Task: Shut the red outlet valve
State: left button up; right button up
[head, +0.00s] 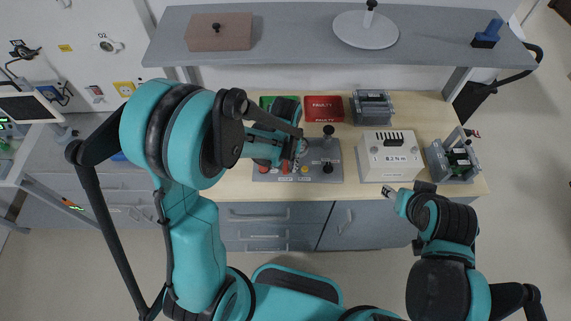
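A grey panel (315,178) with small labels lies on the wooden bench top. Small red and orange-red parts (285,168) show near its front edge; which one is the red outlet valve I cannot tell. My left gripper (299,146) reaches in from the left over the panel and hides its left and back part. Its fingers are seen from above, and I cannot make out whether they touch anything or how far apart they are. My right gripper (391,193) is at the bench's front edge, in front of the white box, too small to read.
A white box marked 8.2 N m (390,160) and a grey device (455,161) stand right of the panel. Behind are a red FAULTY tray (323,108), a green tray (266,101) and another grey device (372,106). A grey shelf (300,30) overhangs the back.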

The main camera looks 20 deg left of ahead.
pick_arm(q)
grip_shut()
jog(key=shift+m, duration=0.3)
jog(key=m+b, duration=0.1)
jog(key=m, duration=0.2)
jog(key=shift+a+m, duration=0.1)
jog(key=shift+m, duration=0.2)
jog(key=m+b, duration=0.1)
jog(key=m, duration=0.3)
jog(key=shift+a+m+b, duration=0.1)
jog(key=shift+m+b, duration=0.2)
jog(key=m, duration=0.4)
jog(key=shift+w+b, duration=0.15)
jog(key=shift+b, duration=0.2)
jog(key=m, duration=0.4)
jog(key=shift+a+m+b, duration=0.1)
jog(key=shift+m+b, duration=0.2)
